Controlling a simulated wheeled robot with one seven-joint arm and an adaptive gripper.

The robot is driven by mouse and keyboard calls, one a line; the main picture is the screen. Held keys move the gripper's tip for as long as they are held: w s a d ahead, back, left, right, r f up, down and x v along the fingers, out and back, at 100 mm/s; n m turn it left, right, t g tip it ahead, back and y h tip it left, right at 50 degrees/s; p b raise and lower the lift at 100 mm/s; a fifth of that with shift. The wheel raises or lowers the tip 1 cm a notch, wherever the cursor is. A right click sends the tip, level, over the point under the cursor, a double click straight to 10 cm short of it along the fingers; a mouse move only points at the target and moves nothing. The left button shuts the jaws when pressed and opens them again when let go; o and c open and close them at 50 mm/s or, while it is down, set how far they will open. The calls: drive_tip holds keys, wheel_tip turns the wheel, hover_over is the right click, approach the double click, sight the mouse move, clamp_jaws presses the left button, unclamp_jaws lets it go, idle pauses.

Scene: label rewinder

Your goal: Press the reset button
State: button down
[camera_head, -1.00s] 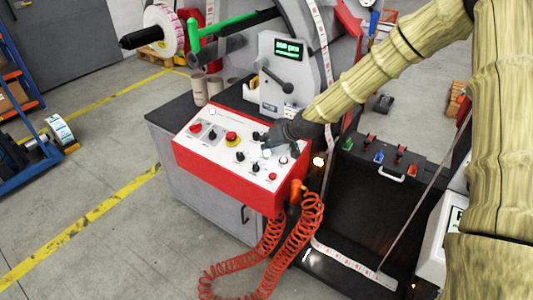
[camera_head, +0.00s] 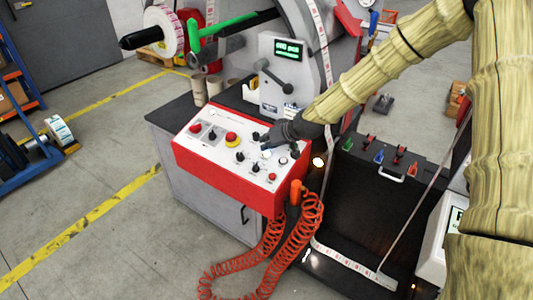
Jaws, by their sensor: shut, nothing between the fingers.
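A control panel (camera_head: 222,180) with a white top and red sides stands on the grey cabinet in the middle of the view. My gripper (camera_head: 267,147) is shut and empty, pointing down at the upper right part of the panel top. A small pale button (camera_head: 267,155) shows right at its fingertips; I cannot tell if they touch it. The labels are too small to read, so I cannot tell which button is reset. A green-lit display (camera_head: 288,49) stands on the machine behind the panel.
A small red button (camera_head: 272,177) is nearer the front edge. A coiled orange hose (camera_head: 270,250) hangs in front. A lever (camera_head: 281,80) stands behind.

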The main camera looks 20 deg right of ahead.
sight(263, 158)
drive_tip(key=shift+f, duration=0.15)
drive_tip(key=shift+w+f, duration=0.1)
drive_tip(key=shift+f, duration=0.2)
drive_tip(key=shift+d+f+b, duration=0.15)
drive_tip(key=shift+f+b, duration=0.25)
drive_tip(key=shift+b, duration=0.1)
idle(0.8)
drive_tip(key=shift+r, duration=0.2)
drive_tip(key=shift+a+r+p, duration=0.2)
drive_tip(key=shift+r+p, duration=0.35)
drive_tip(key=shift+r, duration=0.1)
drive_tip(key=r+p, duration=0.2)
drive_tip(key=r, duration=0.1)
drive_tip(key=s+a+r+p, duration=0.1)
drive_tip(key=r, duration=0.1)
idle(0.6)
drive_tip(key=shift+a+f, duration=0.15)
idle(0.6)
